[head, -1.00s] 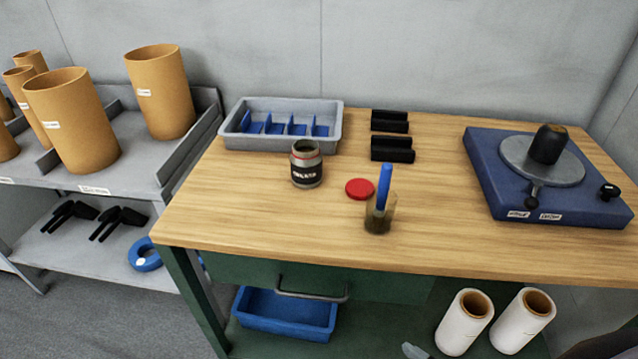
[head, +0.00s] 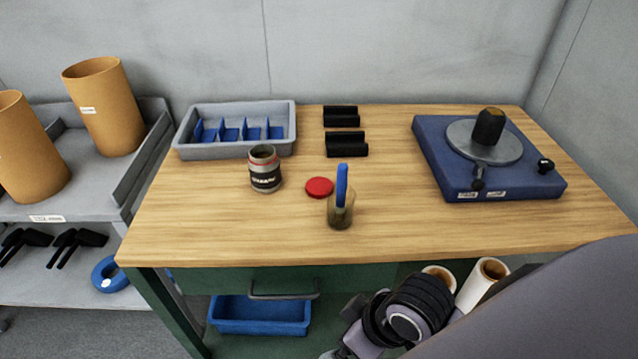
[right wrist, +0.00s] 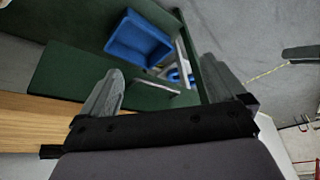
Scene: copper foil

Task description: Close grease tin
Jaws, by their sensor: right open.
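The grease tin (head: 265,172) is a small dark jar with a black label and a reddish band near its top. It stands upright and open on the wooden workbench (head: 230,222). A round red lid (head: 319,187) lies flat on the bench to the right of the tin, apart from it. My right gripper (right wrist: 168,88) is open and empty in the right wrist view, with the bench's green lower part beyond its fingers. My right arm shows at the lower right of the head view, below the bench top. My left gripper is not in view.
A clear cup with a blue-handled tool (head: 341,205) stands just in front of the lid. A grey divided tray (head: 185,150), black blocks (head: 347,150) and a blue turntable base (head: 440,165) are on the bench. A blue bin (right wrist: 138,40) sits below. The front left bench top is clear.

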